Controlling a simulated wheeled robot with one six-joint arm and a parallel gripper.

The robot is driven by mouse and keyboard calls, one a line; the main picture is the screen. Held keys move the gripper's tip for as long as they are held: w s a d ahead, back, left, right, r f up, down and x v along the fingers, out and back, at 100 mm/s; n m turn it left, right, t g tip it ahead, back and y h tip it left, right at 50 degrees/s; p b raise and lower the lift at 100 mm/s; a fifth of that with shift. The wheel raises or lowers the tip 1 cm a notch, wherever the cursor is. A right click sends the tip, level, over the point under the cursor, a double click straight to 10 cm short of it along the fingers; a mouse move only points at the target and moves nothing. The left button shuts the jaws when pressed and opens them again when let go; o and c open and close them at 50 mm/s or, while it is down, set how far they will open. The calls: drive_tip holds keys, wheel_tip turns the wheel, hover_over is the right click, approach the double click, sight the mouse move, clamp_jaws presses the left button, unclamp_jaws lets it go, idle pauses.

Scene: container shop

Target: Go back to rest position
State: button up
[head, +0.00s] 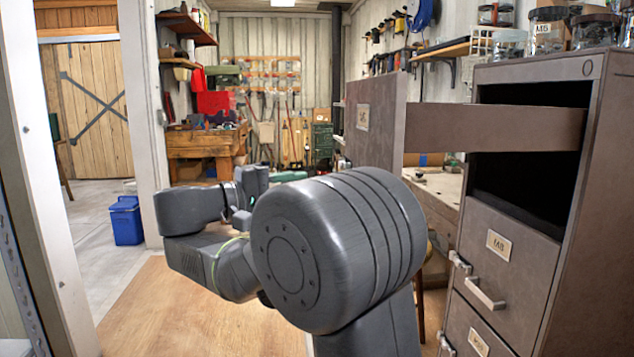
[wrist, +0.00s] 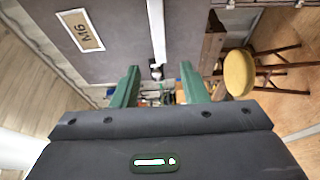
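My gripper (wrist: 161,68) shows in the wrist view with its two green fingers apart. Nothing is seen held between them. In the head view my arm's grey links fill the lower middle, and I cannot make out the fingers there. The wrist view faces a grey drawer front (wrist: 115,35) with an M6 label (wrist: 80,30). A pale bar (wrist: 156,30), apparently its handle, lies ahead of the fingertips; I cannot tell how far. In the head view this top drawer (head: 490,127) is pulled out of its cabinet.
The grey cabinet (head: 590,220) stands at the right, with a shut M8 drawer (head: 505,255) below the open one and jars (head: 548,30) on top. A white post (head: 143,110) stands at the left, near a blue bin (head: 126,220). A yellow-topped stool (wrist: 239,73) shows in the wrist view.

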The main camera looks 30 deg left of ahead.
drive_tip(key=shift+v, duration=1)
drive_tip(key=b+x, duration=0.2)
drive_tip(key=x, duration=1.2)
drive_tip(key=shift+d+r+b, duration=0.1)
drive_tip(key=shift+b, duration=0.25)
